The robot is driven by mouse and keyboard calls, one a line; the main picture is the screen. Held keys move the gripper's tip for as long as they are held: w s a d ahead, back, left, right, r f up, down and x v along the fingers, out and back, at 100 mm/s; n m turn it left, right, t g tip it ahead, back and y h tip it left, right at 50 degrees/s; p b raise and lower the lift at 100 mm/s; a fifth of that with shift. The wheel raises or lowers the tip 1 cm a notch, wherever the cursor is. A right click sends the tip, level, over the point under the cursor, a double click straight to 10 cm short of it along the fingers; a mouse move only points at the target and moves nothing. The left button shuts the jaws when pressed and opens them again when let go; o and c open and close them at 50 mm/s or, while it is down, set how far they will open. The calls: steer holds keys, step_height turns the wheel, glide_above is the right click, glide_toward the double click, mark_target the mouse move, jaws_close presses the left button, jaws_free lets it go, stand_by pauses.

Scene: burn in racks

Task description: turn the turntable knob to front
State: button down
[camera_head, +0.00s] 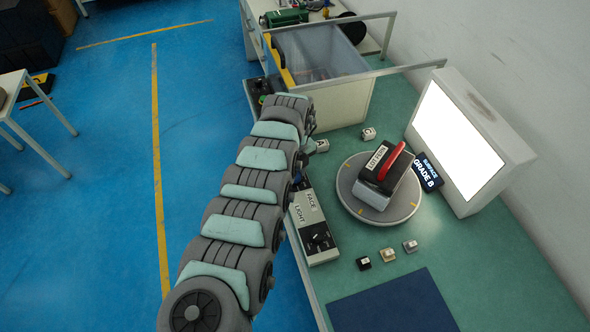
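The round grey turntable (350,201) stands on the green bench. On it sits a dark block with a grey base and a red handle (391,161), turned at an angle. A pale control box (325,257) left of the turntable carries the labels FACE and LIGHT. A black knob (319,238) shows near its front end. Dark parts at the box's far end are partly covered by my arm, so I cannot make out a second knob or its setting. My gripper is around the far end of my arm, hidden behind the links; its fingers cannot be made out.
A bright light panel (459,141) and a "SURFACE GRADE B" sign (427,172) stand right of the turntable. Small blocks (387,255) lie in front, near a dark blue mat (393,305). A grey bin (318,52) and metal rails stand behind.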

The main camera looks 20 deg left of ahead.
steer(key=n+p, duration=0.2)
steer(key=n, duration=0.3)
steer(key=shift+r+n+p, duration=0.1)
steer(key=shift+n+p, duration=0.2)
steer(key=shift+p, duration=0.05)
steer(key=n+p, duration=0.2)
steer(key=n, duration=0.4)
steer(key=n+p, duration=0.1)
steer(key=n, duration=0.4)
steer(key=shift+n, duration=3.4)
